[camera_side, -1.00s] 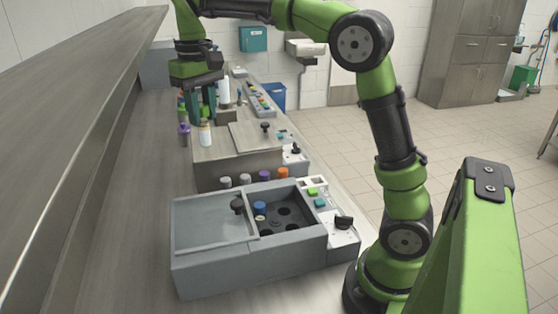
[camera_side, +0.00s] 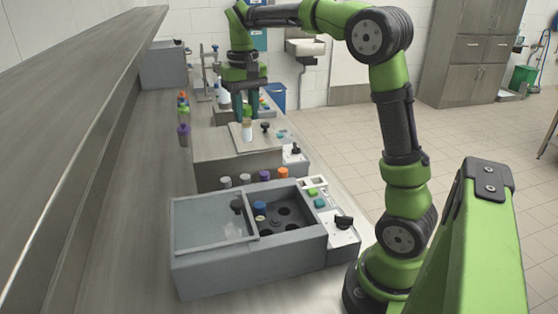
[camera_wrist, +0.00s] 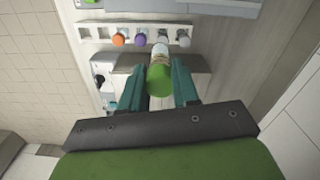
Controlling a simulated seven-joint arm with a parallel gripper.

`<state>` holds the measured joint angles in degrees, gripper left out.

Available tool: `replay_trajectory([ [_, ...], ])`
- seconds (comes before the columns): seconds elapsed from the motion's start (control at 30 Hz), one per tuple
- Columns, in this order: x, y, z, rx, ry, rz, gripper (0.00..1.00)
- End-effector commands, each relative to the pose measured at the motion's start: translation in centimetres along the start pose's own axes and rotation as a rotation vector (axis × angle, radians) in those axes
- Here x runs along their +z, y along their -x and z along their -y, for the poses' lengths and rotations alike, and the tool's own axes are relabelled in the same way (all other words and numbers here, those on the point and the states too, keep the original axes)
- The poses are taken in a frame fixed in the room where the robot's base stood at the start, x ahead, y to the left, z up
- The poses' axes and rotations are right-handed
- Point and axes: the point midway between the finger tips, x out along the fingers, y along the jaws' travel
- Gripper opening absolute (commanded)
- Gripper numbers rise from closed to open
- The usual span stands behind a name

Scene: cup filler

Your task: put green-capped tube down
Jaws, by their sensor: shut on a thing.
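The green-capped tube (camera_side: 247,132) hangs upright from my gripper (camera_side: 247,113), with a pale body below the fingers. In the wrist view the tube's green cap (camera_wrist: 159,81) sits between the two teal fingers of my gripper (camera_wrist: 160,70), which are shut on it. In the side view the tube is over the light lid of the middle machine (camera_side: 235,140). I cannot tell how much gap is under the tube.
A rack in front of the middle machine holds capped tubes, among them an orange-capped tube (camera_side: 283,173) and a purple-capped tube (camera_wrist: 140,40). A grey machine (camera_side: 215,265) with an open well stands nearest. A purple bottle (camera_side: 184,135) stands on the counter at left. A black knob (camera_side: 265,127) is close right.

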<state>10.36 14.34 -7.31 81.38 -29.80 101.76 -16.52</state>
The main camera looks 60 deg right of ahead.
Motion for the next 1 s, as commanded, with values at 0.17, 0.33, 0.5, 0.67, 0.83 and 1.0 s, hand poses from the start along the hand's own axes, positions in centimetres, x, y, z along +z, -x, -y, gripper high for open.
replay_trajectory([
  [0.17, -0.5, -4.7, -8.8, 0.000, -0.212, 0.004, 0.01],
  [0.33, 0.3, -8.5, -14.1, -0.002, -0.360, 0.004, 0.01],
  [0.5, 0.8, -11.3, -16.0, -0.001, -0.431, 0.003, 0.01],
  [0.67, 0.3, -13.6, -16.1, -0.001, -0.444, 0.004, 0.01],
  [0.83, 0.3, -16.6, -16.1, -0.001, -0.443, 0.002, 0.01],
  [1.0, 0.3, -18.2, -16.1, -0.001, -0.442, 0.001, 0.01],
])
